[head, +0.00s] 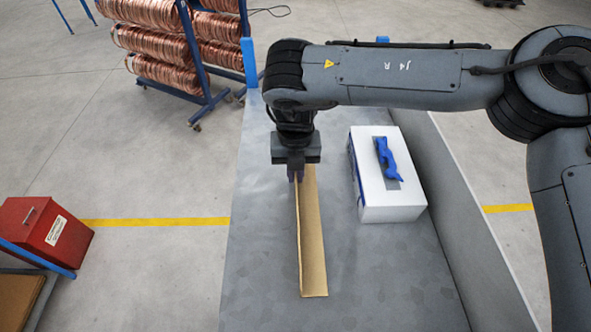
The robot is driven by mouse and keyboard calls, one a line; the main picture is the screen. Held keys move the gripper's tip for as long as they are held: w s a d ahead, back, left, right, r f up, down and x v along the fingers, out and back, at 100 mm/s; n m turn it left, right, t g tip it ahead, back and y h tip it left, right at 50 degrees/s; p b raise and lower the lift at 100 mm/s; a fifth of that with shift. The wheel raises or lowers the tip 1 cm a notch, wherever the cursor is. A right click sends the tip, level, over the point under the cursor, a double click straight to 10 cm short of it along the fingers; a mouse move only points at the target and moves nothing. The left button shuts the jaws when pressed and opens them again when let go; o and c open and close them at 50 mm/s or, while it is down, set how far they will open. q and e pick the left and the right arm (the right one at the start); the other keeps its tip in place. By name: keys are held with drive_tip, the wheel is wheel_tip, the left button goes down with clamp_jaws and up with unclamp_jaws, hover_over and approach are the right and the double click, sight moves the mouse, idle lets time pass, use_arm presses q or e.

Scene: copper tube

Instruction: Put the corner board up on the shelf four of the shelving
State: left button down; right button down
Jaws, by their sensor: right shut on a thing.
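The corner board (313,245) is a long tan L-shaped strip on the grey metal table, running from the table's middle toward the near side. My right gripper (296,177) points down at its far part and is shut on its upright edge. The far end is partly hidden behind the gripper. I cannot tell whether the board is lifted off the table or resting on it. My left gripper is not in view. The shelving is not clearly in view.
A white box (393,210) with a blue item (386,160) on top stands right of the board. The grey table (262,260) has free room left of the board. A blue rack (205,85) with copper coils stands behind left. A red box (43,233) sits at far left.

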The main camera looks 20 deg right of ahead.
drive_tip(key=shift+f, duration=0.15)
drive_tip(key=c, duration=1.2)
unclamp_jaws()
drive_tip(key=shift+c, duration=0.2)
wheel_tip(320, 180, up, 12)
drive_tip(key=shift+r, duration=0.2)
